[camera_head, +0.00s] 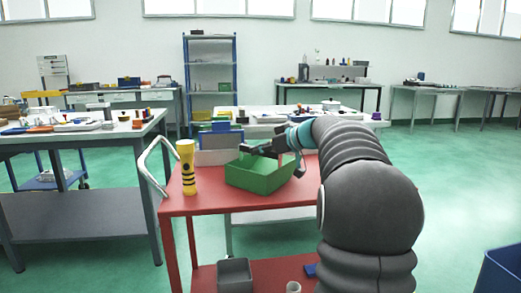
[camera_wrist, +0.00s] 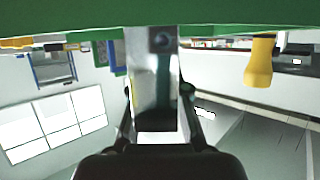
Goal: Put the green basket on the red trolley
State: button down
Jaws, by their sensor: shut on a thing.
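The green basket (camera_head: 262,176) is an open box on or just above the top of the red trolley (camera_head: 225,203) in the head view. I cannot tell whether its base touches the top. My gripper (camera_head: 272,148) is shut on the basket's rim at the far right side. In the wrist view the basket (camera_wrist: 160,14) fills the top edge as a green band, and my gripper (camera_wrist: 160,100) reaches up to it. Part of the trolley's right side is hidden behind my arm.
A yellow and black cylinder (camera_head: 187,168) stands on the trolley's left end, near the white handle (camera_head: 150,165). A grey bin (camera_head: 235,275) sits on the lower shelf. A workbench (camera_head: 85,145) stands left, and a blue bin (camera_head: 500,272) at lower right.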

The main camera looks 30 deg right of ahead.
jog(key=shift+f+b, duration=0.1)
jog(key=shift+b, duration=0.2)
jog(key=c, duration=1.2)
grip_release()
jog(key=shift+r+p, duration=0.2)
jog(key=shift+p, duration=0.1)
jog(key=b+v, duration=0.1)
jog(key=v, duration=1.1)
jog(key=shift+f, duration=0.1)
